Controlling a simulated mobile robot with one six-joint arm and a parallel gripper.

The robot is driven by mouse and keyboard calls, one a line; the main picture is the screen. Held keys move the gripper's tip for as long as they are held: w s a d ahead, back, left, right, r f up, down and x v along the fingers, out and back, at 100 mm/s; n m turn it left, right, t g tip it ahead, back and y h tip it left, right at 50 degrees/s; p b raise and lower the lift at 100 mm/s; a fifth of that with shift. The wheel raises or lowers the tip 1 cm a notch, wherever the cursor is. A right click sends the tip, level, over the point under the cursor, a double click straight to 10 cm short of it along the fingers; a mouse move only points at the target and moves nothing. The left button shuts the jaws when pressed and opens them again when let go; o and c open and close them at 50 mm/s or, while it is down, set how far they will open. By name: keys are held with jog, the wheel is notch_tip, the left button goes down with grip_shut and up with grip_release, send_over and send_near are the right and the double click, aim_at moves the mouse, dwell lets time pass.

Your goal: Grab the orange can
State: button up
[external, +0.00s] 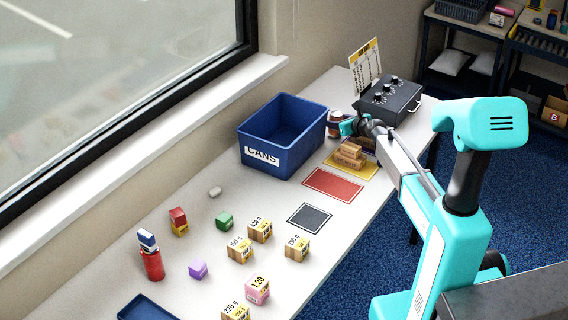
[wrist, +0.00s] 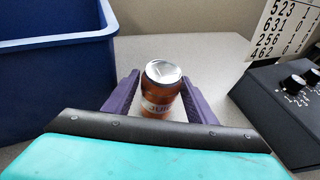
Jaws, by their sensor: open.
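The orange can (wrist: 160,92) stands upright on the table in the wrist view, with its silver lid up. My gripper (wrist: 162,92) is open, with one purple finger on each side of the can and a visible gap at the left finger. In the external view, my gripper (external: 349,126) is low over the table beside the blue bin, and the can (external: 334,119) is partly hidden behind it. The lower part of the can is partly hidden by the gripper body in the wrist view.
The blue bin (external: 262,137) labelled CANS stands close on the left. A dark control box (external: 390,97) with knobs stands close on the right. Cardboard boxes (external: 349,154) sit on a yellow mat in front. Several small boxes and a red can (external: 153,265) stand further along the table.

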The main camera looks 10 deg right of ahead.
jog(key=shift+c, duration=0.4)
jog(key=c, duration=0.7)
jog(key=shift+r, duration=0.2)
notch_tip(320, 180, up, 18)
jog(key=b, duration=0.1)
jog(key=shift+f+b, duration=0.2)
jog(key=shift+b, duration=0.1)
dwell(0.4)
